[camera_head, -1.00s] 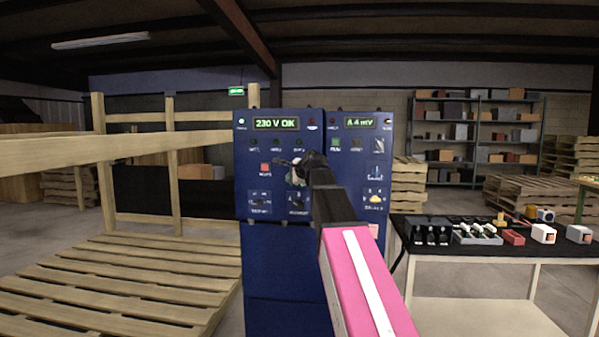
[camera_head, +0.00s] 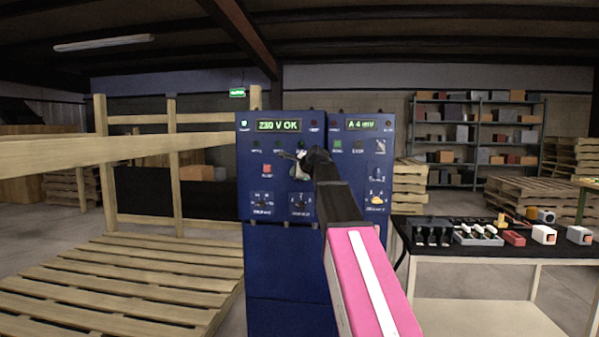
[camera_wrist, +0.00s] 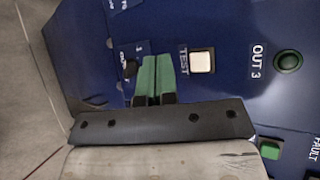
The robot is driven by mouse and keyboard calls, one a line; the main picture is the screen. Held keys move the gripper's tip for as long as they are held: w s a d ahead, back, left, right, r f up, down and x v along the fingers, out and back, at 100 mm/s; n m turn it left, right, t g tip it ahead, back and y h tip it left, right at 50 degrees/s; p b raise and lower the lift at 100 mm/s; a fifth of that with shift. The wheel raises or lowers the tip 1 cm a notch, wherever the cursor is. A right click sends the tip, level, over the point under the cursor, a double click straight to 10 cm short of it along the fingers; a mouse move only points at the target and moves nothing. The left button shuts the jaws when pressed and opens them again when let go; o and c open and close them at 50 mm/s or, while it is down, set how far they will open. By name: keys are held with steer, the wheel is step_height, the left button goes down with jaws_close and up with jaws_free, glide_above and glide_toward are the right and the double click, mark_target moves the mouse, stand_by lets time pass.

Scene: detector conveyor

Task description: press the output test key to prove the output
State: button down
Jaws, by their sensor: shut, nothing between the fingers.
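The blue detector control cabinet (camera_head: 262,185) stands ahead, its display (camera_head: 278,125) reading 230 V OK. In the wrist view, a pale square key (camera_wrist: 201,62) labelled TEST sits on the blue panel, with a dark green OUT 3 lamp (camera_wrist: 288,62) farther right. My gripper (camera_head: 299,163) is in front of the panel in the head view and hides the area of the TEST key. In the wrist view my gripper (camera_wrist: 153,80) has its green fingers shut and empty, to the left of the key. Whether the fingertips touch the panel cannot be told.
A red key (camera_head: 267,170) and rotary selectors (camera_head: 262,200) share the panel. A second blue panel with its own display (camera_head: 361,124) adjoins at right. A black-topped table (camera_head: 450,238) with small devices stands right. A wooden pallet frame (camera_head: 130,250) fills the left.

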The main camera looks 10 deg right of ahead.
steer(key=w+d, duration=0.2)
steer(key=w, duration=0.4)
steer(key=shift+w, duration=0.2)
stand_by(1.9)
steer(key=shift+w+d, duration=0.1)
steer(key=shift+w, duration=0.2)
steer(key=shift+w+d, duration=0.15)
steer(key=shift+w, duration=0.35)
stand_by(0.8)
steer(key=shift+s, duration=0.1)
steer(key=shift+s+a, duration=0.25)
steer(key=shift+s, duration=0.55)
steer(key=s, duration=0.1)
steer(key=s+a, duration=0.1)
steer(key=s, duration=0.2)
steer(key=shift+s+a, duration=0.3)
steer(key=shift+s, duration=0.05)
stand_by(0.3)
